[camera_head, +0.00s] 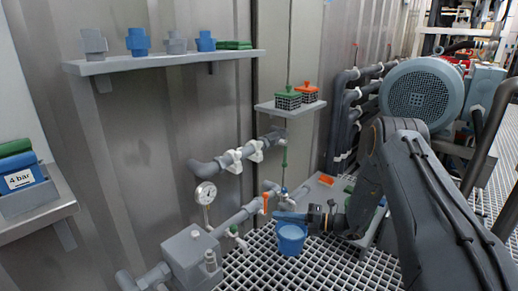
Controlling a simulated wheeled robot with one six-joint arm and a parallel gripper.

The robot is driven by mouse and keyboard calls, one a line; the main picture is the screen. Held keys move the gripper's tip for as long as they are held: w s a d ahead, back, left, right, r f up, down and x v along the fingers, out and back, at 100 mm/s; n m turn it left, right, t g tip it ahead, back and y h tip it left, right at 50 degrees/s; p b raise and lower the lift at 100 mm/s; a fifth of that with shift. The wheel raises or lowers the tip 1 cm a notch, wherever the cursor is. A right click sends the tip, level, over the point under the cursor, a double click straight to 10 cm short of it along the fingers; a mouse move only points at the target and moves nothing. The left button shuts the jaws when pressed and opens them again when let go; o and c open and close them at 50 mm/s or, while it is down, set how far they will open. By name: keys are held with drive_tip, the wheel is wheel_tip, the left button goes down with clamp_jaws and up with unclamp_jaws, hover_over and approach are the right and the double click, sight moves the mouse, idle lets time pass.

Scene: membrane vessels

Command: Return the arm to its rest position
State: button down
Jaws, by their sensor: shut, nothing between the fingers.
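My arm (420,190) comes in from the lower right, bends at a high elbow and reaches down to the left. My gripper (292,216) is at its far end, low in the middle of the view. It points left and looks shut and empty. It is just above the rim of a blue bucket (291,240); I cannot tell whether they touch. The forearm hides part of a low grey bench behind it.
Pipework with a gauge (206,192) and a grey box (193,258) stands left of the gripper. A small shelf (290,108) with two caged blocks and a long shelf (165,62) are above. A blue-grey motor (420,95) stands behind the elbow. Grating floor (255,272) shows below.

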drive_tip(key=s+a+r+n+g+h, duration=0.6)
drive_tip(key=s+a+r+n+g, duration=0.4)
drive_tip(key=s+a+r+n, duration=0.9)
drive_tip(key=s+d+r+n+t+h, duration=0.1)
drive_tip(key=s+d+r+n+h, duration=0.15)
drive_tip(key=s+n, duration=0.65)
drive_tip(key=s+d+r+n+t+h, duration=0.1)
drive_tip(key=s+r+n+h, duration=0.25)
drive_tip(key=s+n, duration=0.6)
drive_tip(key=s+d+r+n+t+h, duration=0.1)
drive_tip(key=s+d+n+t+h, duration=0.1)
drive_tip(key=s+d+n, duration=0.35)
drive_tip(key=d+r+m+h+p, duration=0.1)
drive_tip(key=d+r+m+p, duration=0.1)
drive_tip(key=d+r+p, duration=0.7)
drive_tip(key=s+d+r+m+h+p, duration=0.1)
drive_tip(key=d+r+m+p, duration=0.2)
drive_tip(key=d+r+p, duration=0.6)
wheel_tip(320, 180, up, 8)
drive_tip(key=p, duration=1.6)
drive_tip(key=shift+s+d, duration=0.15)
drive_tip(key=shift+d, duration=0.05)
